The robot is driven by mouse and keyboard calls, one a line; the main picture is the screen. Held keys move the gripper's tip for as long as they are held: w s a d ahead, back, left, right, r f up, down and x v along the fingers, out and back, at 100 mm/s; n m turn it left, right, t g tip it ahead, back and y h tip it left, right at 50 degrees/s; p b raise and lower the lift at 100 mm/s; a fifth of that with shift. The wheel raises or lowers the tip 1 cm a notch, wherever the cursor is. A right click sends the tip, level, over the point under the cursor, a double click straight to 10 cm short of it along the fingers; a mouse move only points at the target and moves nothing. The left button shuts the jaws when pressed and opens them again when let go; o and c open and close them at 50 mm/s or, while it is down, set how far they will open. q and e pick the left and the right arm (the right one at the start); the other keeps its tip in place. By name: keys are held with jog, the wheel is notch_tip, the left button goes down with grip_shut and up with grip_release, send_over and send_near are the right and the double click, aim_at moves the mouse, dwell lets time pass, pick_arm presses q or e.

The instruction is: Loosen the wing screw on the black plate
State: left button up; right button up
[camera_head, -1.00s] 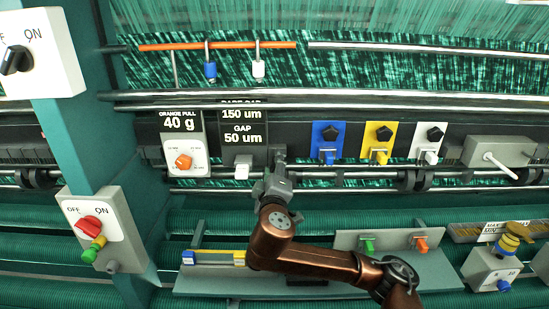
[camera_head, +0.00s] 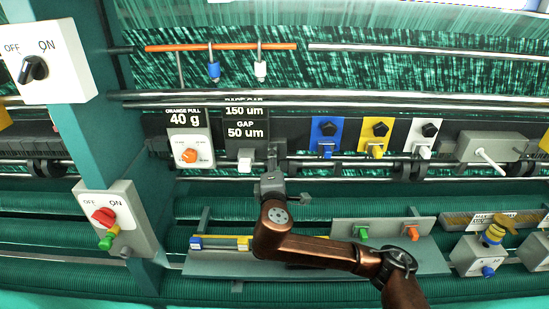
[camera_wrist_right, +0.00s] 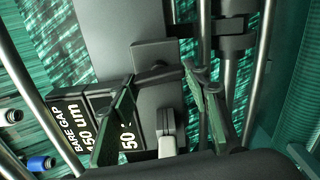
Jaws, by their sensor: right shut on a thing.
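In the head view, my right gripper (camera_head: 275,162) reaches the dark panel just right of the black gap label plate (camera_head: 246,132) and its white lever (camera_head: 246,160). The gripper covers what it holds there. In the right wrist view, my right gripper (camera_wrist_right: 163,77) has its fingertips on either side of a dark wing screw (camera_wrist_right: 158,75), shut on it. The screw sits at the lower edge of a black square plate (camera_wrist_right: 154,53) on a grey panel. The white lever (camera_wrist_right: 168,135) stands below, close to the fingers. My left gripper is not in view.
To the right are blue (camera_head: 318,133), yellow (camera_head: 368,132) and white (camera_head: 417,132) plates with black knobs and levers. A grey shelf (camera_head: 300,266) lies below. Shiny rods (camera_head: 350,96) cross above. Switch boxes stand at the left, one with a red knob (camera_head: 104,216).

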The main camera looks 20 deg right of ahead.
dwell(0.4)
jog(key=o, duration=1.2)
jog(key=shift+w, duration=0.1)
jog(key=shift+c, duration=0.2)
jog(key=v, duration=1.2)
jog(key=shift+a, duration=0.1)
